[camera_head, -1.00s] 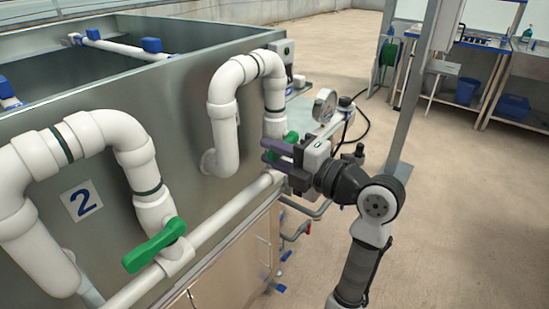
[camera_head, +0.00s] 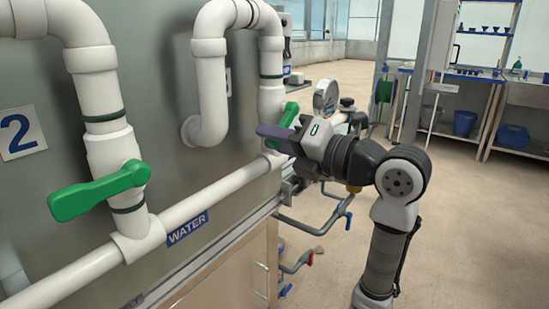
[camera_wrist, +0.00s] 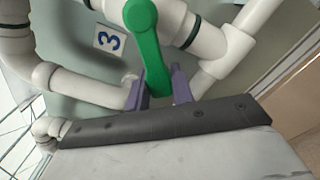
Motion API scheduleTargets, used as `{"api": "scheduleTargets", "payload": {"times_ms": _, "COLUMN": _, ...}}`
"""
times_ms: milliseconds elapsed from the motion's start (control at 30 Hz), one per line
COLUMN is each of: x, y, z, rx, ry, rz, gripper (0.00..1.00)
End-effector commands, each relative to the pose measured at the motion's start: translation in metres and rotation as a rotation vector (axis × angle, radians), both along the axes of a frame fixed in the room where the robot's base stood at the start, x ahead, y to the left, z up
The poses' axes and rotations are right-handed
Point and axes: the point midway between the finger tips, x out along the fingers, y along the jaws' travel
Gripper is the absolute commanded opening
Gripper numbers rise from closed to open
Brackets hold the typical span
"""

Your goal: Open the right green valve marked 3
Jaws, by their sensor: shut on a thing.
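The green valve marked 3 (camera_head: 289,115) is on the white upright pipe at the right, partly hidden behind my gripper (camera_head: 268,136) in the head view. In the wrist view its green handle (camera_wrist: 147,45) runs down from the top middle to between the purple fingers of my gripper (camera_wrist: 160,88). The fingers are shut on the handle's lower end. The "3" label (camera_wrist: 109,41) shows just left of the handle in the wrist view.
Another green valve (camera_head: 98,191) with a "2" label (camera_head: 20,133) is at the left. A white horizontal pipe (camera_head: 205,204) runs below both valves along the metal tank. A pressure gauge (camera_head: 326,97) stands behind my gripper. Open floor lies to the right.

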Motion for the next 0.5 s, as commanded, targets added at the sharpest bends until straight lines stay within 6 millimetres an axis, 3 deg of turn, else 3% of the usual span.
{"api": "scheduleTargets", "payload": {"times_ms": 33, "x": -0.0003, "y": -0.0001, "z": -0.0068, "rx": -0.015, "ry": -0.019, "rz": 0.0, "gripper": 0.0}}
{"api": "scheduleTargets", "payload": {"times_ms": 500, "x": -0.0003, "y": 0.0, "z": -0.0074, "rx": -0.082, "ry": -0.109, "rz": 0.001, "gripper": 0.0}}
